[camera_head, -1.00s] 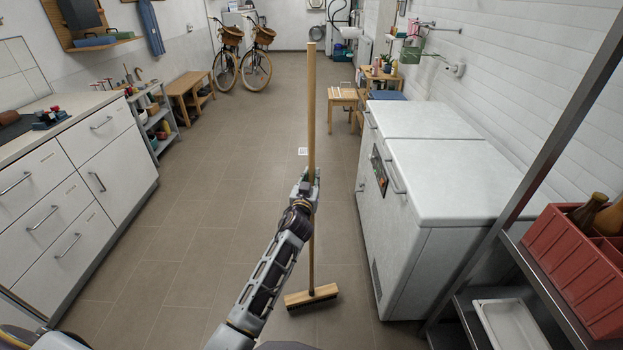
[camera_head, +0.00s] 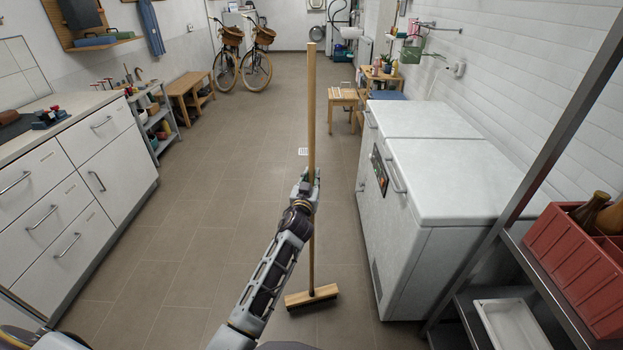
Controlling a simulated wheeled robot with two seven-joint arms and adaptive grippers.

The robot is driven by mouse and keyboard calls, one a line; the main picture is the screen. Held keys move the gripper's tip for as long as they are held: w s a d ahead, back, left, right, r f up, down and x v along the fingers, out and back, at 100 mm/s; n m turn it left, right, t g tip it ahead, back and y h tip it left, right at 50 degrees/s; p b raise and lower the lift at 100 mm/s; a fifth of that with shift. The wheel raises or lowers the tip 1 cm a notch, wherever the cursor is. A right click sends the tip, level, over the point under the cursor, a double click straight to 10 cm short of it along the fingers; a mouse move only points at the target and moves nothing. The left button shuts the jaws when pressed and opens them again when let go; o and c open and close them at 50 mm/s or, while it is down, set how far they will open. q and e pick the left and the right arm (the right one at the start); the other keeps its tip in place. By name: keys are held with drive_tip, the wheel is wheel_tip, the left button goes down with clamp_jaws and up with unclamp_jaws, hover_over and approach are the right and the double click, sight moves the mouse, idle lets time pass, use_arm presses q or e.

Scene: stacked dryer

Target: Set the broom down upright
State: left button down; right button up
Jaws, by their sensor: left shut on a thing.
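The broom (camera_head: 311,125) stands upright in the middle of the head view, with its long wooden handle pointing up. Its wooden head with dark bristles (camera_head: 311,295) is at the bottom, at or close to the tiled floor; I cannot tell whether it touches. My left gripper (camera_head: 308,180) is shut on the handle about midway up. My left forearm comes up from the bottom of the picture and hides no part of the broom head. My right gripper is not in view.
A white chest freezer (camera_head: 440,180) stands close to the right of the broom. White drawer cabinets (camera_head: 75,180) line the left. A metal rack with a red crate (camera_head: 580,265) is at the lower right. A wooden stool (camera_head: 342,98) and bicycles (camera_head: 242,60) stand farther back. Floor left of the broom is clear.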

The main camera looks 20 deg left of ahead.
use_arm(q)
drive_tip(key=shift+f+b, duration=1.3)
drive_tip(key=shift+b, duration=0.05)
drive_tip(key=c, duration=1.2)
unclamp_jaws()
drive_tip(key=shift+c, duration=0.2)
drive_tip(key=shift+s+f, duration=0.1)
drive_tip(key=shift+f, duration=0.1)
drive_tip(key=shift+s, duration=0.1)
drive_tip(key=s, duration=0.7)
drive_tip(key=shift+d, duration=0.4)
